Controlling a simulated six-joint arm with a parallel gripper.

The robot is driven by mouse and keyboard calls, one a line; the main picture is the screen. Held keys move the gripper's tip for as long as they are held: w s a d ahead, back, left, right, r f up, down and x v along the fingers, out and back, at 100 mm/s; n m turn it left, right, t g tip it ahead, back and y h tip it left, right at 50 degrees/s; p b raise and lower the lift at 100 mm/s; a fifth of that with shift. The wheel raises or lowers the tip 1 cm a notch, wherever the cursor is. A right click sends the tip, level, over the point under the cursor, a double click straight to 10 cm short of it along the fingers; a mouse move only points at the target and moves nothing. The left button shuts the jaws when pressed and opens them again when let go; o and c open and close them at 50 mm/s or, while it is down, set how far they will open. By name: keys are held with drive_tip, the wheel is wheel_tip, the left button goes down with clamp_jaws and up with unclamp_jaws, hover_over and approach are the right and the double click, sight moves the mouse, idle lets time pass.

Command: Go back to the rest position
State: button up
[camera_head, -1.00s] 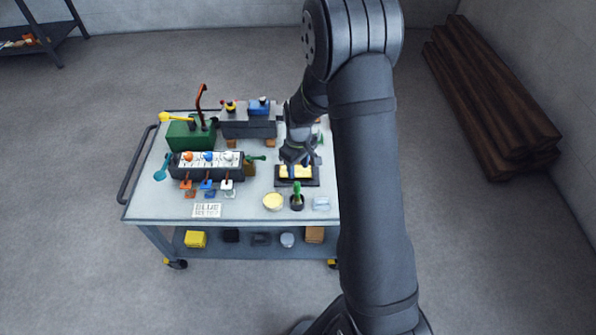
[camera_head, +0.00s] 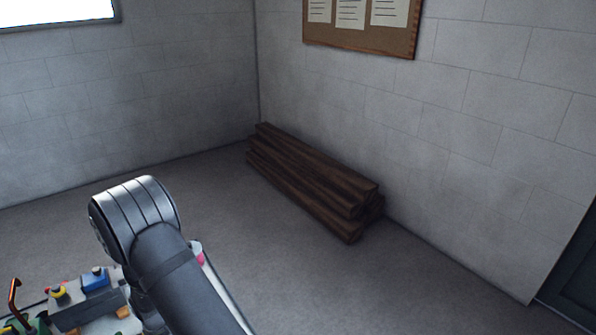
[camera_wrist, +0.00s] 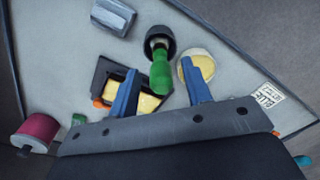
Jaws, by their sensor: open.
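In the wrist view my gripper (camera_wrist: 158,67) is open above the cart top (camera_wrist: 52,50), its two blue fingers apart and nothing held between them. A green-handled thing in a round black holder (camera_wrist: 158,38) shows between and beyond the fingers. A dark tray with a yellow block (camera_wrist: 150,102) lies partly hidden behind the left finger. A round pale-yellow dish (camera_wrist: 204,66) is partly behind the right finger. In the head view my gripper is out of sight; only part of my arm shows at lower left, over the cart.
In the wrist view a grey block (camera_wrist: 113,16), a magenta spool (camera_wrist: 35,137) and a lettered sign (camera_wrist: 266,97) are on or near the cart. In the head view a blue-topped control (camera_head: 95,279) is at lower left, timber (camera_head: 312,185) lies by the wall, and the floor between is clear.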

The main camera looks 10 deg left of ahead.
wheel_tip(320, 180, down, 3)
drive_tip(key=shift+r, duration=1.4)
drive_tip(key=shift+f, duration=0.1)
